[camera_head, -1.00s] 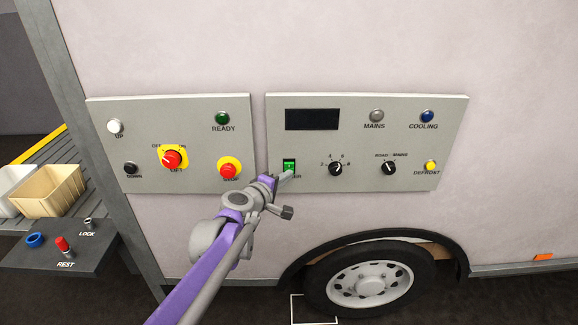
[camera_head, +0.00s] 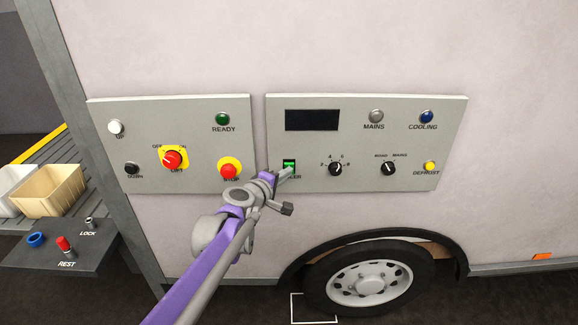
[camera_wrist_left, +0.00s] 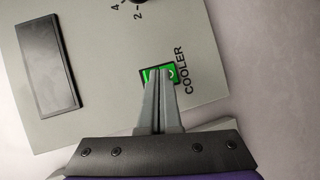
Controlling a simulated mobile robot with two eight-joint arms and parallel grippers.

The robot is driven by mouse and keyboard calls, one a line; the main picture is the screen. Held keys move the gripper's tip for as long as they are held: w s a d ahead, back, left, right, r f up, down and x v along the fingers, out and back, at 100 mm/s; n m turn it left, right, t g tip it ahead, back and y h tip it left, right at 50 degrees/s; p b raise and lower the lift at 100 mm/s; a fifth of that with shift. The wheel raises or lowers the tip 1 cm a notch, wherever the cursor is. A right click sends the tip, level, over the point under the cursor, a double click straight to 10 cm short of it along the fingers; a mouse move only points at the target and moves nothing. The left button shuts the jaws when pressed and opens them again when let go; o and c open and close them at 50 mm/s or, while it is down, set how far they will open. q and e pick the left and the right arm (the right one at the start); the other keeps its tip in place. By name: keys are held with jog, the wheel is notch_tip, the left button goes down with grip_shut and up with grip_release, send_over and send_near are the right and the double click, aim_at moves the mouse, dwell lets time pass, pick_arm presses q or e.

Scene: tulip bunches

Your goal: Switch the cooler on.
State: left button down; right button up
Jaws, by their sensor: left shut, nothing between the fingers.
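The cooler switch (camera_head: 289,162) is a small green rocker in a dark frame on the right-hand grey panel (camera_head: 450,125), below the dark display. The word COOLER beside it is partly covered by my gripper in the head view. My left gripper (camera_head: 289,171) is shut and empty, with its tips at the lower part of the switch. In the left wrist view the closed fingertips (camera_wrist_left: 158,72) lie over the green switch (camera_wrist_left: 147,75) and hide part of it. Whether they touch it I cannot tell. My right gripper is not in view.
The display (camera_head: 312,120) is dark. Two rotary knobs, the mains lamp (camera_head: 376,116), blue cooling lamp (camera_head: 427,116) and yellow defrost button (camera_head: 430,166) are to the right. The left panel has a red stop button (camera_head: 228,170) close to my arm.

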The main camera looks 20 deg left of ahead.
pick_arm(q)
jog(key=shift+w+r, duration=0.1)
jog(key=shift+w, duration=0.15)
dwell(0.3)
jog(key=shift+s, duration=0.1)
jog(key=shift+s+d+f, duration=0.15)
jog(key=shift+s+f, duration=0.1)
jog(key=shift+s, duration=0.45)
jog(key=s, duration=0.1)
jog(key=s+d+f, duration=0.1)
jog(key=s, duration=0.1)
jog(key=s+f, duration=0.1)
jog(key=shift+s+d, duration=0.15)
jog(key=shift+s, duration=0.1)
dwell(0.3)
